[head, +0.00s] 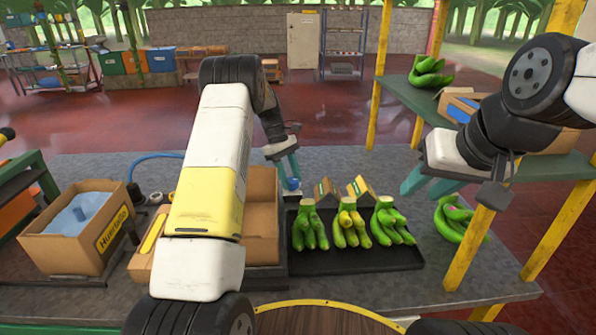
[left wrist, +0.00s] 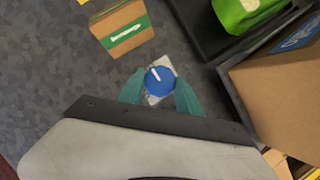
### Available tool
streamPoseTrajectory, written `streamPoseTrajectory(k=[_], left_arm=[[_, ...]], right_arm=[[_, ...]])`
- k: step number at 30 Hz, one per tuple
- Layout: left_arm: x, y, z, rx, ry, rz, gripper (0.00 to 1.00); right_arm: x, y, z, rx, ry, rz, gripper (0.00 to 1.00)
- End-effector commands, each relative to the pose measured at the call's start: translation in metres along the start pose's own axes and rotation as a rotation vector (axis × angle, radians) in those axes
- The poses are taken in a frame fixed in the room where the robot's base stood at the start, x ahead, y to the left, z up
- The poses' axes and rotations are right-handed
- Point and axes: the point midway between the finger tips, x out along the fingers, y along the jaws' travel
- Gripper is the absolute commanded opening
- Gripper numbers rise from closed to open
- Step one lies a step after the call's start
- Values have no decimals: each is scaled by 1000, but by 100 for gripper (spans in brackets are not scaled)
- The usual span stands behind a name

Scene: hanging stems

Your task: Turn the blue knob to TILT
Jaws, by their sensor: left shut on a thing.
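The blue knob (head: 292,184) sits on a small light plate on the grey table, behind the open cardboard box. In the left wrist view the knob (left wrist: 160,82) is round, with a white pointer line slanting toward the upper left. My left gripper (head: 289,176) is at the knob; in the left wrist view its teal fingers (left wrist: 160,92) are on either side of it, shut on it. No TILT marking is legible. My right gripper (head: 425,186) is at the right, above the table, its teal fingers apart and nothing between them.
A black tray (head: 350,262) with several green banana bunches lies right of the open cardboard box (head: 262,215). Two small cardboard pieces (head: 360,187) stand behind it. Another box (head: 75,262) is at the left. A yellow-posted shelf (head: 545,165) stands at the right.

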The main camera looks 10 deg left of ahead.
Motion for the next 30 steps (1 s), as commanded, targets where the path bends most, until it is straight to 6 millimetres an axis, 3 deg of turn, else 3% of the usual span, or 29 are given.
streamPoseTrajectory(k=[17,18,21,30], left_arm=[[0,0,-1,32,3,-13,1],[0,0,-1,32,2,-13,43],[0,0,-1,32,2,-12,63],[-1,0,0,31,1,-12,63]], right_arm=[[0,0,0,0,0,0,36],[0,0,0,0,0,0,36],[0,0,0,0,0,0,36],[0,0,0,0,0,0,36]])
